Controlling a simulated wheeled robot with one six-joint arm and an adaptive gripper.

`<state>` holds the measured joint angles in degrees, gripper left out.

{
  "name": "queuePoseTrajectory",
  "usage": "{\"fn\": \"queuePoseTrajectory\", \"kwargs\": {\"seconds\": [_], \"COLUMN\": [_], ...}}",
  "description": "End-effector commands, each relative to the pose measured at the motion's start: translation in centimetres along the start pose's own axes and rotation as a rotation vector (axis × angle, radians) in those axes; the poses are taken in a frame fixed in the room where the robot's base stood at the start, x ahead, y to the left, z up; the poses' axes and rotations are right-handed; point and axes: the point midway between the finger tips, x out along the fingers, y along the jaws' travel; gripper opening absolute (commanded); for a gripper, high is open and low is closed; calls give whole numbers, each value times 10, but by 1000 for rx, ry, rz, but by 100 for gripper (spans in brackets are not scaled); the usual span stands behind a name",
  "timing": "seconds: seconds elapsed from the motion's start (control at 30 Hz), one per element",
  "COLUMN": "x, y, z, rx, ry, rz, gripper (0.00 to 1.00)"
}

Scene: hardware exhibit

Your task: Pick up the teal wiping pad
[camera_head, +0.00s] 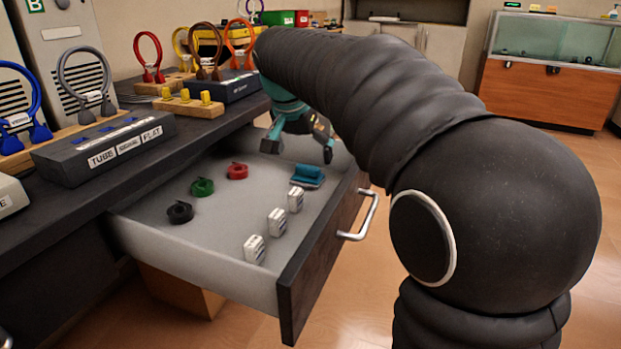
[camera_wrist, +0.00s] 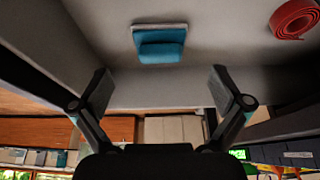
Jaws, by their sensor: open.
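The teal wiping pad (camera_head: 307,174) lies on the floor of the open drawer, toward its right side. It has a raised teal grip on a flat base. In the wrist view the teal pad (camera_wrist: 160,45) is at the top middle, beyond the fingertips. My gripper (camera_head: 300,145) is over the back part of the drawer, behind the pad in the head view, and my arm partly hides it. In the wrist view my gripper (camera_wrist: 162,82) has its two fingers wide apart, with nothing between them.
The drawer (camera_head: 225,268) also holds black (camera_head: 180,212), green (camera_head: 202,187) and red (camera_head: 237,171) rolls and several white blocks (camera_head: 276,221). The drawer walls and handle (camera_head: 362,222) bound the space. The counter (camera_head: 75,195) carries cable exhibits. The drawer floor around the pad is mostly clear.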

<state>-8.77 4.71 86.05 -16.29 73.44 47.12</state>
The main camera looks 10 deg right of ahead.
Motion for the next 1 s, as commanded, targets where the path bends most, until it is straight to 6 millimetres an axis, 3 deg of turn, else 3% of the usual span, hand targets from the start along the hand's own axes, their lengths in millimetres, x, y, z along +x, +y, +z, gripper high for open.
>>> {"fn": "queuePoseTrajectory", "kwargs": {"seconds": [0.17, 0.5, 0.73, 0.9, 1.0], "x": [11, 52, 53, 53, 53], "y": [1, 1, 1, 1, 1], "z": [-1, -2, -3, -3, -2], "rx": [2, 3, 2, 2, 2], "ry": [-2, -1, 0, 0, 0], "rz": [2, 2, 1, 1, 1], "gripper": [100, 100, 100, 57, 38]}}
